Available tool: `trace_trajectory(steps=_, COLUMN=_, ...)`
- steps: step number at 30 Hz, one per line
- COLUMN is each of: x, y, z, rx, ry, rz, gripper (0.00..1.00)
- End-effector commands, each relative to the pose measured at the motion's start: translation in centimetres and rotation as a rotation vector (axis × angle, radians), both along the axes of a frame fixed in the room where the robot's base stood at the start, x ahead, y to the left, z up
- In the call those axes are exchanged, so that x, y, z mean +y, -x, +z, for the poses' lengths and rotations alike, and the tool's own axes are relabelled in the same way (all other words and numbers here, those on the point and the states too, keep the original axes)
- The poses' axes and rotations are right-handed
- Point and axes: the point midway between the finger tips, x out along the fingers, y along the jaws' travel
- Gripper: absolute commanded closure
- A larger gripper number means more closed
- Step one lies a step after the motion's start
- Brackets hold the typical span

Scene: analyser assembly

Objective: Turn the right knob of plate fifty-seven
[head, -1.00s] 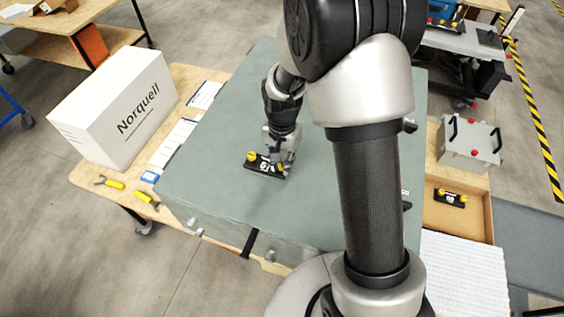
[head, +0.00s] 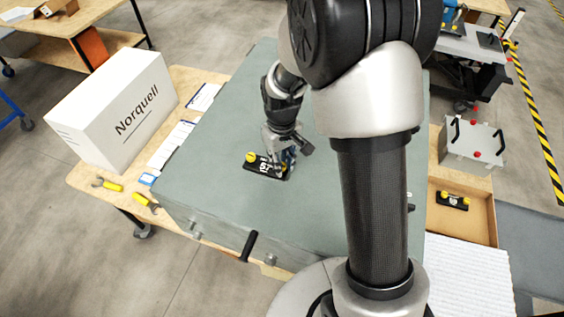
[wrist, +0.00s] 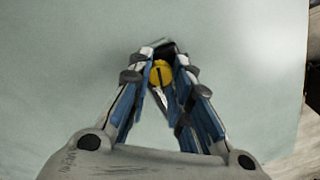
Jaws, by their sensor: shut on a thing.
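A black plate (head: 262,170) with white digits that look like 57 lies on the grey-green top of the large case (head: 215,190). Its left yellow knob (head: 250,157) is free in the head view. Its right knob is mostly hidden by my gripper (head: 284,163) there. In the wrist view, a yellow knob (wrist: 161,74) with a dark slot sits between the fingertips of my gripper (wrist: 161,72). The fingers are shut on this knob from both sides. The black plate shows only in part behind the fingers.
Another black plate with yellow knobs (head: 453,200) lies in an open tray (head: 481,222) at the right. A white Norquell box (head: 115,110), papers (head: 172,142) and yellow-handled tools (head: 107,184) lie left of the case. The case top around the plate is clear.

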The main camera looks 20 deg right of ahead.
Motion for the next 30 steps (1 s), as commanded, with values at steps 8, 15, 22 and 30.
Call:
trace_trajectory(steps=8, x=0.05, y=0.17, z=-0.26, rx=0.004, ry=0.000, rz=0.263, gripper=1.00)
trace_trajectory(steps=15, x=0.08, y=0.21, z=-0.30, rx=0.006, ry=-0.001, rz=0.492, gripper=1.00)
trace_trajectory(steps=22, x=0.10, y=0.28, z=-0.33, rx=0.007, ry=-0.002, rz=0.710, gripper=1.00)
trace_trajectory(steps=30, x=0.13, y=0.34, z=-0.35, rx=0.007, ry=-0.003, rz=0.966, gripper=1.00)
